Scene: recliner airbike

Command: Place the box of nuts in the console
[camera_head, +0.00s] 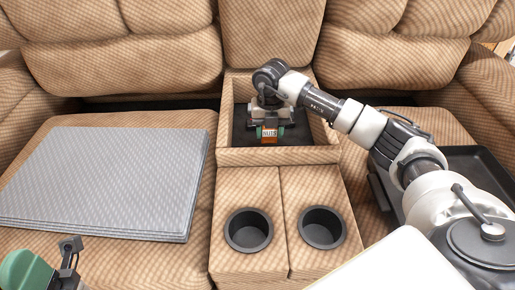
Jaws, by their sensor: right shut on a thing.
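The box of nuts (269,136) is small, with an orange front and a white label. It shows inside or just above the dark-lined open compartment of the tan console (279,156). My right gripper (269,123) reaches over the compartment from the right and is shut on the box. The gripper hides the top of the box. I cannot tell whether the box touches the compartment floor.
Two empty dark cup holders (248,230) are in the console's front. A grey quilted stack (105,178) lies on the left seat. A black tray (470,160) lies on the right seat, partly behind my right arm. A green object (24,270) shows at the bottom left.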

